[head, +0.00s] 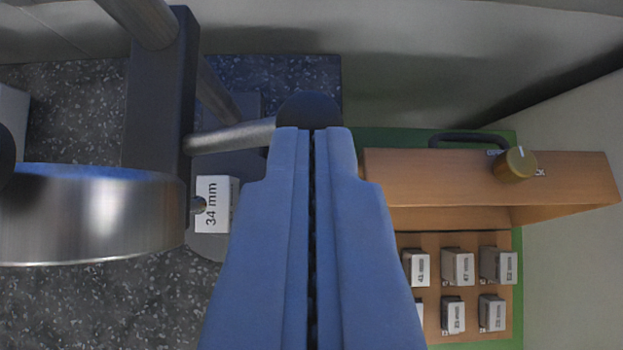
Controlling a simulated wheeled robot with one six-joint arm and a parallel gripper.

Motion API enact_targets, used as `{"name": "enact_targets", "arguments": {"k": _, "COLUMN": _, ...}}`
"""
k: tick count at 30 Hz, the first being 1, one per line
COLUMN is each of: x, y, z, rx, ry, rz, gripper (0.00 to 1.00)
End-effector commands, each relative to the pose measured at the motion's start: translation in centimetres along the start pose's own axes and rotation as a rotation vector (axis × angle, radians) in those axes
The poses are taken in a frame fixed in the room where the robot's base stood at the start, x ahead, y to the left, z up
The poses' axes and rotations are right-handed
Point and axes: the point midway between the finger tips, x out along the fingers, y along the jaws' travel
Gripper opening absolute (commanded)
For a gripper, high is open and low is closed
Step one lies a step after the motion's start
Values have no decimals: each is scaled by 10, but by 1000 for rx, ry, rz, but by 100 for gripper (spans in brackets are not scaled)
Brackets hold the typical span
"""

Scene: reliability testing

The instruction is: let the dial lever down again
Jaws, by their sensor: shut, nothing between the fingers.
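A metal lever (235,135) runs right from the dark stand and ends in a dark round knob (308,106). My gripper (313,132) has two blue fingers, shut together and empty. Their tips overlap the knob's near edge; I cannot tell whether they touch it. The fingers hide part of the area below the lever. Whether the contact tip presses on the block is unclear.
At the right, a wooden case (420,310) on a green mat (517,300) holds several marked blocks. Its raised panel (430,180) has a brass knob (515,164) and a dark handle (465,137) beside it. The speckled grey top (85,310) is bare at the lower left.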

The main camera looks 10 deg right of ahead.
Motion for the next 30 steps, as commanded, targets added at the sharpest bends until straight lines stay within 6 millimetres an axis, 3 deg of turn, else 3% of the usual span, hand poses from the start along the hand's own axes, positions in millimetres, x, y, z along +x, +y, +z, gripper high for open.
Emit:
{"name": "enact_targets", "arguments": {"k": 23, "x": 32, "y": 28, "z": 31, "rx": 417, "ry": -1, "rz": -426, "gripper": 0}}
{"name": "enact_targets", "arguments": {"k": 30, "x": 31, "y": 26, "z": 30, "rx": 407, "ry": 0, "rz": -421, "gripper": 0}}
